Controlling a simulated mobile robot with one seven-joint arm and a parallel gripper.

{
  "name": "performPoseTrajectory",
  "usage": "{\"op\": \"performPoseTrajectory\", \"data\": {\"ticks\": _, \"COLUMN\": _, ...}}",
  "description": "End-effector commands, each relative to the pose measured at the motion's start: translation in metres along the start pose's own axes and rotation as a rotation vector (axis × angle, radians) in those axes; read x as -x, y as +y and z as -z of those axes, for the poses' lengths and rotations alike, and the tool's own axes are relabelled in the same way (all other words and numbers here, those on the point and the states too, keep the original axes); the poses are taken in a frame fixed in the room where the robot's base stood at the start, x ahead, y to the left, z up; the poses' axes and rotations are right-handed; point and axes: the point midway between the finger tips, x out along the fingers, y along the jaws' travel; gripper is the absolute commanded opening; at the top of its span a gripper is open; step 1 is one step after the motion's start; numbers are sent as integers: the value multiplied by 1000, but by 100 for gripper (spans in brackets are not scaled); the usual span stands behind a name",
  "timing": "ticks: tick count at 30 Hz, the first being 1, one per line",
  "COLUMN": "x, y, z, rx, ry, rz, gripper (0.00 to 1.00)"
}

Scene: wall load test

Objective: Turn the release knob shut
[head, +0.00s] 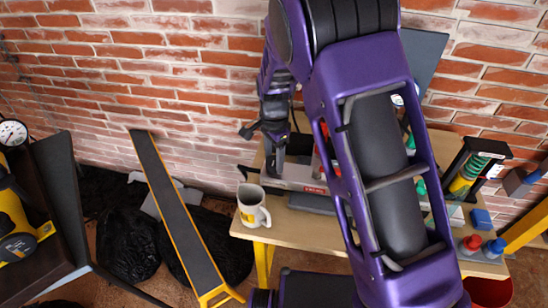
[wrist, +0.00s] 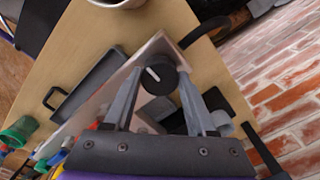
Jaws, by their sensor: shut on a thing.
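The release knob (wrist: 156,77) is black and round with a white pointer mark. It sits on a pale metal unit (wrist: 125,82) on the table, between the two fingertips of my gripper (wrist: 160,79) in the wrist view. My gripper is shut on the knob. In the head view my gripper (head: 273,163) points down over the table's back left part, and the knob is hidden there. The unit shows in part beside it, with a red label (head: 316,190).
A mug (head: 252,207) stands at the wooden table's (head: 285,226) left edge, close to my gripper. A dark tray (head: 311,203) lies in front of the unit. Bottles (head: 493,247) stand at the right. A brick wall (head: 180,70) rises close behind.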

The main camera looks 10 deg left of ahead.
Motion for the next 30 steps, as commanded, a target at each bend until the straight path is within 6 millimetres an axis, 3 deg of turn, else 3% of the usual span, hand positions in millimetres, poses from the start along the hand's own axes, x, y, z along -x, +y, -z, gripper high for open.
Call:
{"op": "performPoseTrajectory", "data": {"ticks": 2, "x": 0, "y": 0, "z": 0, "rx": -3, "ry": 0, "rz": 1, "gripper": 1}}
{"op": "performPoseTrajectory", "data": {"ticks": 3, "x": 0, "y": 0, "z": 0, "rx": -3, "ry": 0, "rz": 1, "gripper": 64}}
{"op": "performPoseTrajectory", "data": {"ticks": 7, "x": 0, "y": 0, "z": 0, "rx": -2, "ry": 0, "rz": 1, "gripper": 86}}
{"op": "performPoseTrajectory", "data": {"ticks": 19, "x": 8, "y": -1, "z": 0, "rx": 0, "ry": 0, "rz": 2, "gripper": 86}}
{"op": "performPoseTrajectory", "data": {"ticks": 23, "x": 30, "y": -1, "z": 0, "rx": 0, "ry": 0, "rz": 5, "gripper": 86}}
{"op": "performPoseTrajectory", "data": {"ticks": 30, "x": 89, "y": -1, "z": 0, "rx": 0, "ry": 1, "rz": 6, "gripper": 86}}
